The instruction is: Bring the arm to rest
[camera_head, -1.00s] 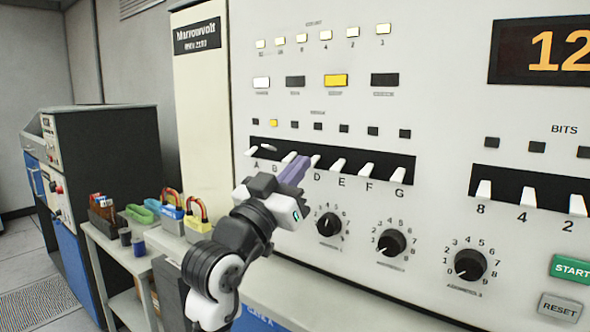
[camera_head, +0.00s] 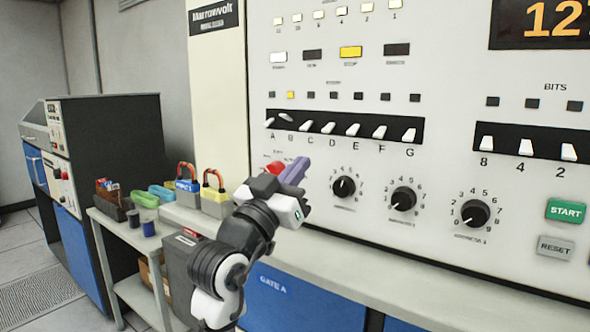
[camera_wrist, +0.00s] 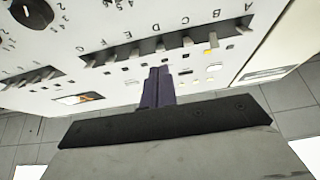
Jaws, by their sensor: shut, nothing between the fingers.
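My gripper (camera_head: 296,172) is in front of the large white console panel (camera_head: 450,80), at the left part of it. Its purple fingers are together and hold nothing. In the head view the fingers show just below the row of white lever switches (camera_head: 354,130) marked A to G; I cannot tell whether they touch the panel. In the wrist view the closed fingers (camera_wrist: 158,82) point toward the panel, which looks upside down there. The switch beside B is tilted differently from the others. A red thing (camera_head: 275,168) is partly hidden behind my gripper.
Black dials (camera_head: 403,199) sit on the panel right of my gripper. A grey ledge (camera_head: 350,252) runs below. To the left, a small shelf cart (camera_head: 115,233) carries coloured items near padlock-like blocks (camera_head: 214,200). Floor shows at far left.

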